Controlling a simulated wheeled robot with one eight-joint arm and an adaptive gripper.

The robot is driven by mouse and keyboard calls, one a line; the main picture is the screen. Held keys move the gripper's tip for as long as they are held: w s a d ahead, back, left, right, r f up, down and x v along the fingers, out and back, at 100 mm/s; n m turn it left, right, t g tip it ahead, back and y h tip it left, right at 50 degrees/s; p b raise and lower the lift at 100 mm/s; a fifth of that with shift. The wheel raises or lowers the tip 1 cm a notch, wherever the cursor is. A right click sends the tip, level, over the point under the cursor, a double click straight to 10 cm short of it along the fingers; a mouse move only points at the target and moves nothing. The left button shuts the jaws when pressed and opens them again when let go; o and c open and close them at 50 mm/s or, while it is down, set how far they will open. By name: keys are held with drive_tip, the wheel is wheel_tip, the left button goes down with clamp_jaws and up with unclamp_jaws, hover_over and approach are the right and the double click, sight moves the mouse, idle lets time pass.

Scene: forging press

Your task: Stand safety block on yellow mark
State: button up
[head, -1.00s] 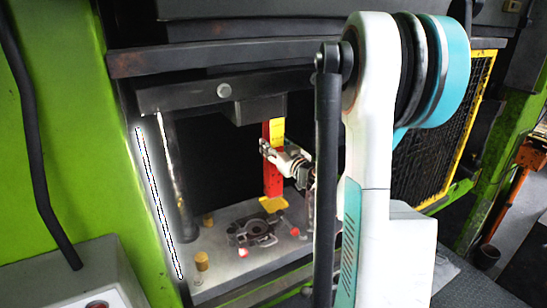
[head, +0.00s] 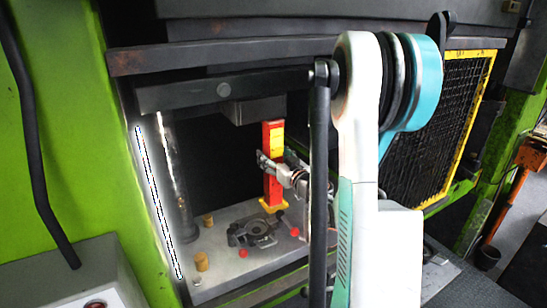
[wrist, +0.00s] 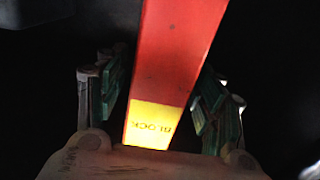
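The safety block (head: 273,181) is a tall red bar with yellow label patches. It stands upright in the press, its foot on the yellow mark (head: 273,208) in the head view. Its top is near the dark upper ram block, and I cannot tell if they touch. My gripper (head: 265,162) is at the block's mid-height, coming from the right. In the wrist view the red block (wrist: 178,55) with its yellow label runs between the two spread fingers of my gripper (wrist: 160,98). A dark gap shows beside the left finger, and the gripper looks open around the block.
The lower press bed (head: 215,240) carries a dark die fixture (head: 253,232), small red-topped pins and tan posts (head: 201,261). The ram block (head: 252,110) hangs above. A green press column (head: 75,120) bounds the left, and a yellow-framed mesh guard (head: 440,130) stands at right.

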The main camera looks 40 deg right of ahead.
drive_tip(key=shift+r, duration=0.2)
drive_tip(key=b+v, duration=0.1)
drive_tip(key=v, duration=1.1)
drive_tip(key=shift+s+f, duration=0.1)
drive_tip(key=shift+f, duration=0.05)
